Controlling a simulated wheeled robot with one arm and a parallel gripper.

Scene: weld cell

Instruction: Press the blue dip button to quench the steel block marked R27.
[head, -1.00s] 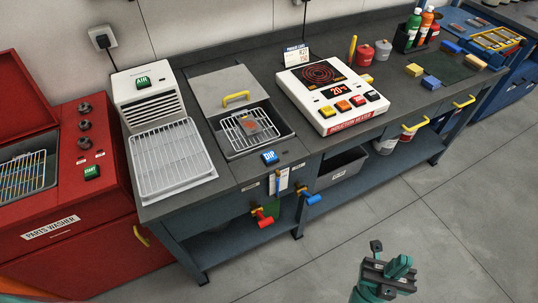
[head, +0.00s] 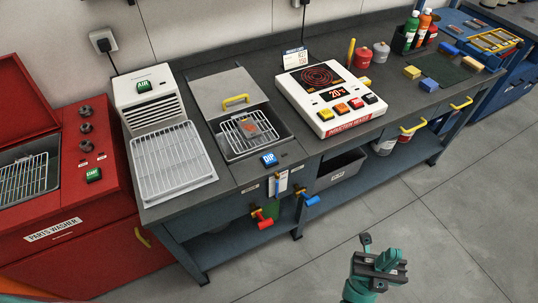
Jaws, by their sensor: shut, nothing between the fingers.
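The blue DIP button (head: 269,159) is on the front edge of the bench, just in front of the quench tank (head: 279,138). A wire rack (head: 233,140) shows in the open tank. A small reddish piece (head: 251,127) lies on the rack; any marking on it is too small to read, so I cannot tell whether it is R27. My gripper (head: 378,268) is shut and empty at the lower right, over the floor, well apart from the button and the bench.
A card (head: 295,55) reading R27 and 150 stands behind the induction heater (head: 333,97), which shows 20°. An air cooler (head: 148,92) with a wire tray (head: 172,160) is left of the tank. Red and blue valve handles project below the bench front. The floor in front is clear.

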